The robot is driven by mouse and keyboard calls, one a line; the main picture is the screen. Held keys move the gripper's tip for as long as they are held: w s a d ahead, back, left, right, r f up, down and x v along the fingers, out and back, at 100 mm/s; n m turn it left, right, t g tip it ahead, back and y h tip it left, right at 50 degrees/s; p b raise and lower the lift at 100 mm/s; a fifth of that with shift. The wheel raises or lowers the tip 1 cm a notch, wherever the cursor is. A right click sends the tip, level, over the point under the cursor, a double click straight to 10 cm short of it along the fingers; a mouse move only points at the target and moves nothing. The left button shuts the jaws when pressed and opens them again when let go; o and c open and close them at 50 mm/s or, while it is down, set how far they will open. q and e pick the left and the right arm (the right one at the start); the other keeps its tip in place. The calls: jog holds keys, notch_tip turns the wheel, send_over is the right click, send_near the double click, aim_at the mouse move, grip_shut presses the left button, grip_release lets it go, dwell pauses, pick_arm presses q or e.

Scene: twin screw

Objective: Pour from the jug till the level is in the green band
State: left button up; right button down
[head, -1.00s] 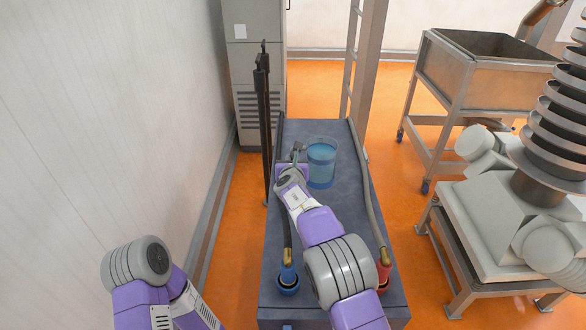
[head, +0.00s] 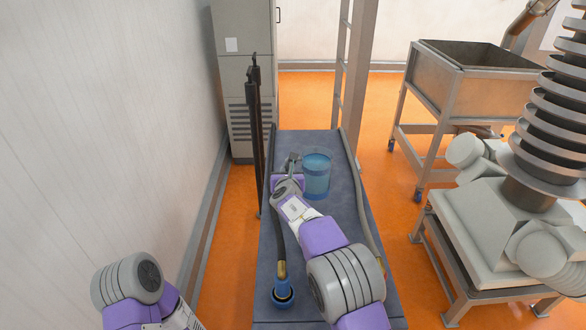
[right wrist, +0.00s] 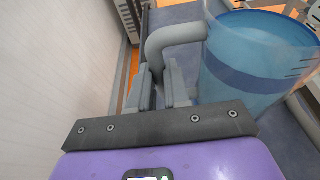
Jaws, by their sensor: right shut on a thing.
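A clear jug (head: 317,176) with blue liquid in it stands upright over the dark blue-grey table top (head: 340,225); I cannot tell whether its base touches the top. My right gripper (head: 292,164) is at its left side. In the right wrist view the jug (right wrist: 258,62) has dark marks on its wall, and the gripper (right wrist: 160,85) is shut on its grey handle (right wrist: 172,38). No green band and no other vessel can be made out. My left arm shows at the lower left, but its gripper is out of view.
A hose with a blue fitting (head: 283,293) runs along the table's left side, another hose (head: 362,210) along its right. Dark upright posts (head: 256,130) stand at the left edge. A ladder-like frame (head: 350,70) stands behind. A steel bin (head: 470,75) is at the right.

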jog(key=s+a+f+n+g+y+b, duration=0.15)
jog(key=s+n+y+b, duration=0.5)
jog(key=s+b, duration=1.45)
jog(key=s+r+m+p, duration=0.1)
jog(key=p, duration=0.1)
jog(key=s+r+m+y+p, duration=0.1)
jog(key=p, duration=0.1)
jog(key=s+r+m+g+y+p, duration=0.1)
jog(key=p, duration=0.1)
jog(key=shift+s+a+r+m, duration=0.15)
jog(key=shift+s+a+m, duration=0.1)
jog(key=shift+s+a, duration=0.1)
jog(key=shift+p, duration=0.3)
jog(key=shift+r+m+y, duration=0.25)
jog(key=shift+r+m, duration=0.15)
jog(key=shift+r, duration=0.05)
jog(key=shift+p, duration=0.3)
